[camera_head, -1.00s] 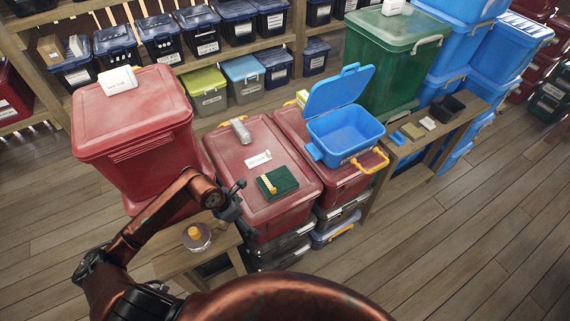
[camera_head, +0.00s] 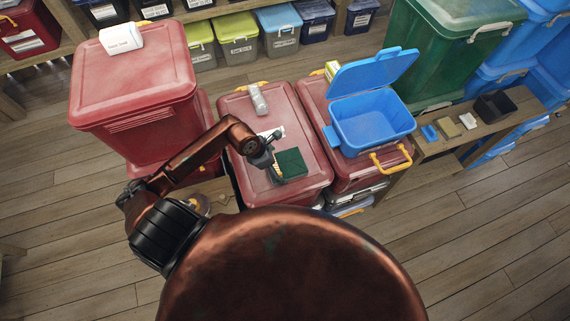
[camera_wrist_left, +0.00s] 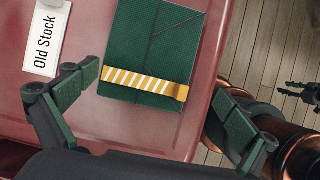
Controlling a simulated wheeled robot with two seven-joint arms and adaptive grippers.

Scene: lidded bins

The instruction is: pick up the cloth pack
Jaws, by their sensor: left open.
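The cloth pack, a flat dark green folded pack (camera_head: 291,163), lies on the lid of the middle red bin (camera_head: 302,199). In the left wrist view the pack (camera_wrist_left: 155,45) has a yellow band with white stripes near its lower edge. My left gripper (camera_head: 272,169) is over the pack's left side in the head view and hides part of it. In the left wrist view my left gripper (camera_wrist_left: 158,103) is open and empty, one finger on each side of the pack's lower end, apart from it. A dark clawed part at that view's right edge may be my right gripper (camera_wrist_left: 302,90); its jaws are unclear.
An Old Stock label (camera_wrist_left: 48,38) and a grey packet (camera_head: 258,99) lie on the same lid. A taller red bin (camera_head: 135,75) stands left. An open blue box (camera_head: 372,131) sits on the red bin to the right. A low bench (camera_head: 470,140) holds small items.

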